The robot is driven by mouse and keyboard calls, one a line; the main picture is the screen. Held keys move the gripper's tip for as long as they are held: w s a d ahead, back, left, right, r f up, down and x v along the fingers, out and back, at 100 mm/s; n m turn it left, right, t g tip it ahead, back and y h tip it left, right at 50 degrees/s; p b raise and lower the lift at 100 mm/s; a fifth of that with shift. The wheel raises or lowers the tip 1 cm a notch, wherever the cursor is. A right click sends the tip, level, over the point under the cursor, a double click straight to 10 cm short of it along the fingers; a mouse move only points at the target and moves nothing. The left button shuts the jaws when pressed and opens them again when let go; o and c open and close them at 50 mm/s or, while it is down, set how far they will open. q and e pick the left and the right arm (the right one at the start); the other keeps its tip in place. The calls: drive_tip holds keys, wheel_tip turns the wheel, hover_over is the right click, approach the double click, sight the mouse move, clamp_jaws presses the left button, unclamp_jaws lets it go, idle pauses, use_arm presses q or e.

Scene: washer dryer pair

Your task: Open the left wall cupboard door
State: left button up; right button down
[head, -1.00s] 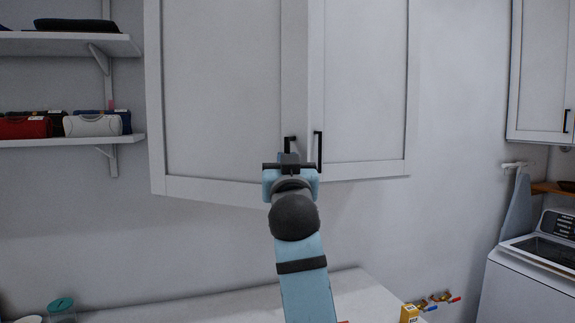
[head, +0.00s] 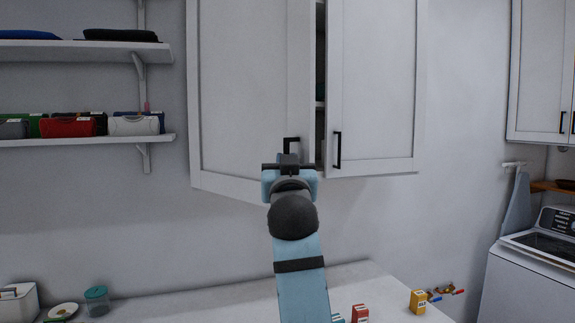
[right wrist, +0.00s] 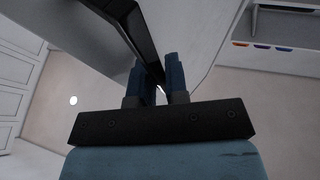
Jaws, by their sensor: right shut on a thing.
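The white wall cupboard has a left door (head: 250,90) and a right door (head: 375,80). The left door stands partly open, its right edge swung toward me, and a dark gap (head: 320,75) shows some of the inside. The right door is closed. My right gripper (head: 289,160) is shut on the black handle (head: 291,141) at the left door's lower right corner; the fingers hide part of it. In the right wrist view, the handle (right wrist: 128,22) runs down between the blue fingers (right wrist: 160,82). My left gripper is not in view.
A washer (head: 535,270) stands at the right. The air before the left door is otherwise free.

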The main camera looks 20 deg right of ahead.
drive_tip(key=shift+s+a+r, duration=0.1)
drive_tip(key=shift+s+a, duration=0.05)
drive_tip(key=shift+a, duration=0.15)
drive_tip(key=c, duration=1.4)
unclamp_jaws()
drive_tip(key=shift+o, duration=1)
drive_tip(key=shift+a, duration=0.1)
drive_tip(key=shift+f, duration=0.25)
